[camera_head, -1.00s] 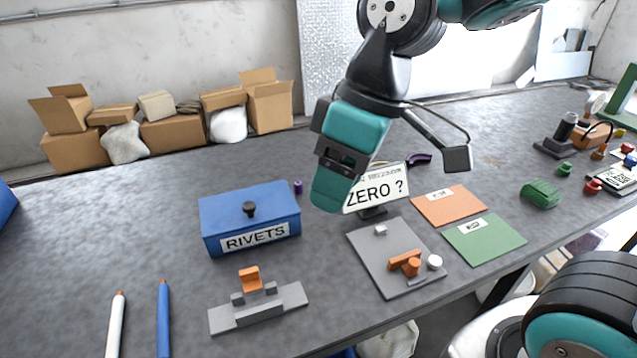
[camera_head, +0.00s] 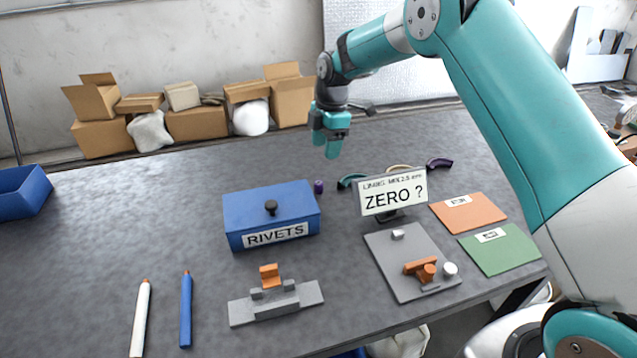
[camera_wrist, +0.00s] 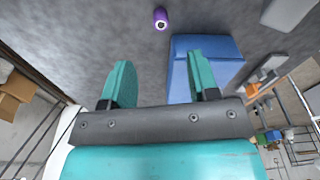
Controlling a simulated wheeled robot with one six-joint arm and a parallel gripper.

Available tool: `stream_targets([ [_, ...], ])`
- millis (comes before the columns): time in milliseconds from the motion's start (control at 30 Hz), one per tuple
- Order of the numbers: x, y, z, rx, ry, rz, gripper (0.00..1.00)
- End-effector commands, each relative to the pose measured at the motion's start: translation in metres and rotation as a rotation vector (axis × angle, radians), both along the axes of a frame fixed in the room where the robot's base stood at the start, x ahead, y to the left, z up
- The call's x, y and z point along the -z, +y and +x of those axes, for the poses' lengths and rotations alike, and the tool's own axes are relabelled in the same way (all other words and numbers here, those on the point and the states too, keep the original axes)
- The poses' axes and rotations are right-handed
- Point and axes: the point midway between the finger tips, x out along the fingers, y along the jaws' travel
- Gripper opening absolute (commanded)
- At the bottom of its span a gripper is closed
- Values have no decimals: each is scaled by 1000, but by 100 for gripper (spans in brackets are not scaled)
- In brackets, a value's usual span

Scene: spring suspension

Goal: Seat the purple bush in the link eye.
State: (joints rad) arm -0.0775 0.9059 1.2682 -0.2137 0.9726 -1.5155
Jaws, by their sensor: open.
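The purple bush (camera_head: 319,186) is a small upright cylinder on the table, just behind the right end of the blue RIVETS box. In the wrist view the bush (camera_wrist: 160,18) is near the top edge, with its bore visible. My gripper (camera_head: 328,153) is above the table behind the bush, apart from it. In the wrist view the fingers of my gripper (camera_wrist: 161,62) are spread with nothing between them. An orange part (camera_head: 270,276) stands in a grey fixture (camera_head: 305,293) in front of the box. I cannot make out the link eye for sure.
The blue RIVETS box (camera_head: 245,215) stands close to the bush. A ZERO sign (camera_head: 394,193) and curved coloured pieces are to its right. A grey plate (camera_head: 400,275) holds orange and white parts. Orange (camera_head: 470,212) and green (camera_head: 500,252) mats lie right.

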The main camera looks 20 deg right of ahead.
Motion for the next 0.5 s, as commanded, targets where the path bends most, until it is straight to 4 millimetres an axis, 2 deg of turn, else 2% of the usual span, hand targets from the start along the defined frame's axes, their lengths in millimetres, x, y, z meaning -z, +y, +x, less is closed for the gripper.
stream_targets([
  [200, 42, 5, -2, 2, 4, -1, 55],
  [300, 55, 7, -2, 2, 2, 0, 55],
  [500, 67, 10, -3, 1, 2, 0, 55],
])
